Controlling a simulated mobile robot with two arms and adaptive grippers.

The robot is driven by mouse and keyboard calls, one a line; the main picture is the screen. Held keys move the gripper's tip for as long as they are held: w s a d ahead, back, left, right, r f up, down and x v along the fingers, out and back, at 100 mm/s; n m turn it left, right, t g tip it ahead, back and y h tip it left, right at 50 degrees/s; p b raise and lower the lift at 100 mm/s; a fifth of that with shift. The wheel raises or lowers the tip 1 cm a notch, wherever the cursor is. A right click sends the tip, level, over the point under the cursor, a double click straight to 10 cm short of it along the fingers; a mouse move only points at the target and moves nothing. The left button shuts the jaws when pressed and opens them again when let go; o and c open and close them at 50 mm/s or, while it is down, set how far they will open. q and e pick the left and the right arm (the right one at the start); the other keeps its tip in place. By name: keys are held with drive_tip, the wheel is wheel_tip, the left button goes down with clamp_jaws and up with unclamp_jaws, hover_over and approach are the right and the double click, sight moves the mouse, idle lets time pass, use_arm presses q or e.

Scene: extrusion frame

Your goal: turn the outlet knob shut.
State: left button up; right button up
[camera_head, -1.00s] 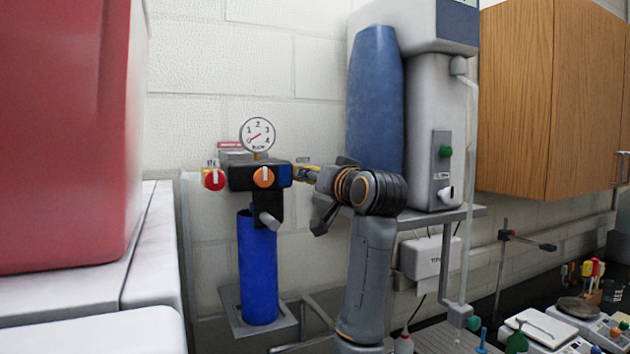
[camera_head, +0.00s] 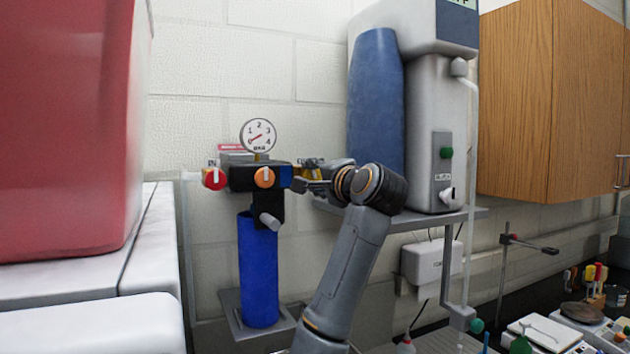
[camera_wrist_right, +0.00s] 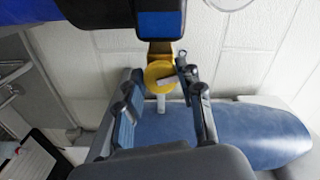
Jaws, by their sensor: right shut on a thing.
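The filter housing has a black head (camera_head: 240,178) with a blue canister (camera_head: 258,270) below and a round gauge (camera_head: 258,136) on top. A red knob (camera_head: 213,178) is on its left and an orange knob (camera_head: 264,177) on its front. The yellow outlet knob (camera_wrist_right: 158,73), with a pale bar across it, is at the head's right side; in the head view my gripper mostly hides it. My right gripper (camera_head: 302,182) reaches it from the right and is shut on it; its fingers (camera_wrist_right: 158,84) stand either side of it in the wrist view. My left gripper is not in view.
A blue cylinder (camera_head: 376,95) and a grey dispenser unit (camera_head: 432,135) stand on a shelf (camera_head: 450,215) close behind my right arm. A large red container (camera_head: 65,130) fills the left.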

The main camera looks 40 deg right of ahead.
drive_tip(key=shift+m, duration=1.6)
drive_tip(key=o, duration=1.2)
drive_tip(key=shift+c, duration=0.2)
drive_tip(key=v, duration=1.2)
drive_tip(key=shift+d, duration=0.1)
